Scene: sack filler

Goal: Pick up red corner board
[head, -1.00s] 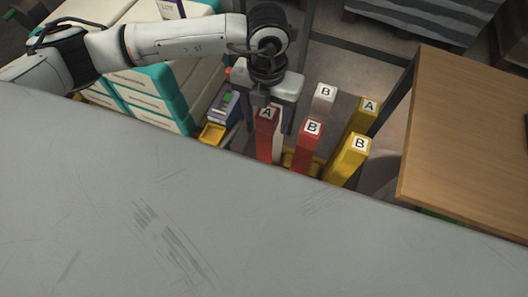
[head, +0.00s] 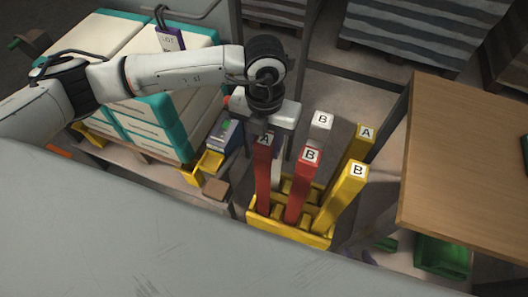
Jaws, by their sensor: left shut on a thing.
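Two red corner boards stand upright in a yellow slotted rack (head: 290,231). My left gripper (head: 266,132) is shut on the top of the left one, the red board marked A (head: 263,183). The gripper partly covers its label. The board's lower end reaches down to the rack; I cannot tell whether it is still seated in its slot. The other red board, marked B (head: 302,190), stands just to its right. My right gripper is not in view.
A white board marked B (head: 321,121) and yellow boards marked A (head: 366,133) and B (head: 345,195) stand close by on the right. A wooden table (head: 465,150) is at right. Stacked sacks (head: 150,125) are at left. A grey surface (head: 120,235) fills the foreground.

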